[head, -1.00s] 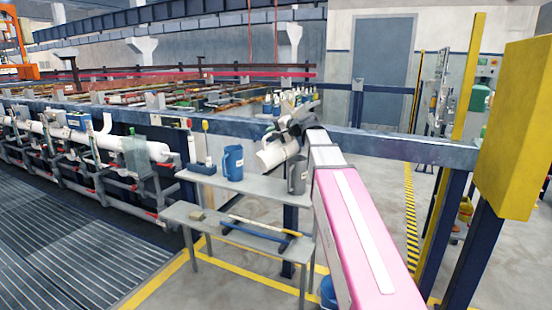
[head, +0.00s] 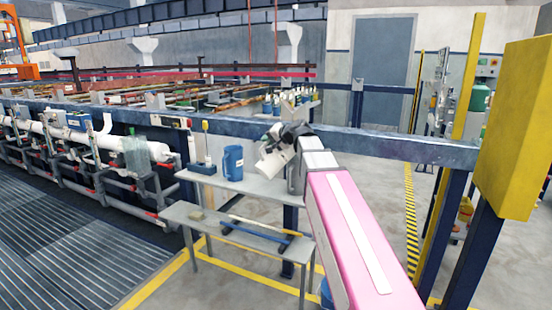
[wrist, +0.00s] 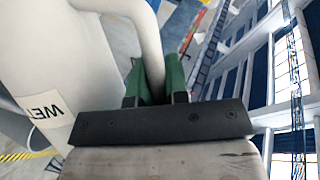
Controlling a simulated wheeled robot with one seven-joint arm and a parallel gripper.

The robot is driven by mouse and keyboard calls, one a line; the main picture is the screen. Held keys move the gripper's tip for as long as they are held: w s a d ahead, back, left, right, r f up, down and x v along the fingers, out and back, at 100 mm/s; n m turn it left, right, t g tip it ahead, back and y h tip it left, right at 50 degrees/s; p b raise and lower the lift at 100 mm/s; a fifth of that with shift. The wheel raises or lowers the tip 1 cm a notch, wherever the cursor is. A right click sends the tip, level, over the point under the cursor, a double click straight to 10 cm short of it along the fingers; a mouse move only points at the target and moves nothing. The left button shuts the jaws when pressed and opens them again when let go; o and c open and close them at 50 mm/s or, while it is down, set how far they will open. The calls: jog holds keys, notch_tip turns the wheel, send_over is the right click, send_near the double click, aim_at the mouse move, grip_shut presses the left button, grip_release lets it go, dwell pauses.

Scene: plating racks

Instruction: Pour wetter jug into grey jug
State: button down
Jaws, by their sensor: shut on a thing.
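The white wetter jug (head: 279,160) is held in the air above the shelf and looks strongly tilted in the head view. In the wrist view its white body (wrist: 55,60) fills the left side, with part of a label reading "WE". My gripper (wrist: 156,82) has its green fingers shut on the jug's handle (wrist: 148,35). I cannot see the wetter jug's mouth or any liquid stream clearly.
A blue jug (head: 233,163) stands on the shelf (head: 262,188), left of the held jug. A lower bench (head: 190,220) carries rods. A blue rail (head: 380,147) crosses behind my arm. Yellow posts stand at the right.

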dwell(0.3)
jog(key=shift+s+a+f+n+t+h, duration=0.45)
jog(key=shift+a+f+n+h, duration=0.3)
jog(key=shift+n, duration=0.35)
jog(key=shift+s+a+r+n+t+h, duration=0.15)
jog(key=shift+r+n+t+h, duration=0.2)
jog(key=shift+r+n+h, duration=0.6)
jog(key=shift+f, duration=0.15)
jog(key=shift+r+n, duration=0.35)
jog(key=shift+r, duration=0.5)
